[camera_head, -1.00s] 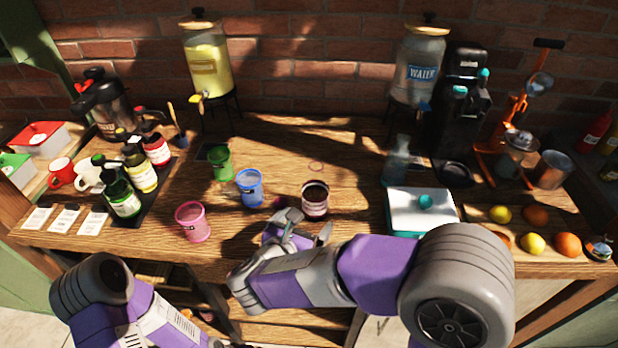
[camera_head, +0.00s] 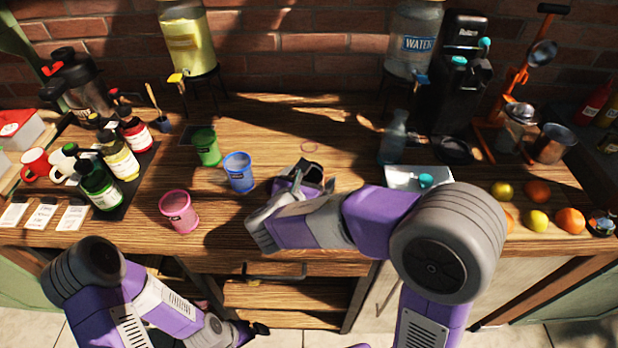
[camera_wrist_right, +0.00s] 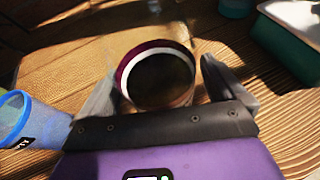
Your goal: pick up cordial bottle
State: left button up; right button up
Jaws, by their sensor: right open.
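Three labelled bottles stand at the left: a green one (camera_head: 101,187), a yellow one (camera_head: 120,157) and a red one (camera_head: 136,135). Their labels are too small to read, so I cannot tell which is the cordial bottle. My right gripper (camera_wrist_right: 158,88) is far to their right. Its open fingers stand either side of a cup with a maroon and white rim and dark contents (camera_wrist_right: 160,78). The arm hides most of this cup in the head view. My left gripper (camera_head: 252,331) hangs low in front of the table; its jaw state is unclear.
A blue cup (camera_head: 240,174), a green cup (camera_head: 206,148) and a pink cup (camera_head: 179,212) stand between the bottles and my right gripper. A black mat (camera_head: 137,184) lies under the bottles. A clear bottle (camera_head: 393,143) stands right of centre.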

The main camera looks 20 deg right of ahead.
jog(key=c, duration=1.3)
jog(key=shift+c, duration=0.6)
jog(key=shift+r, duration=0.2)
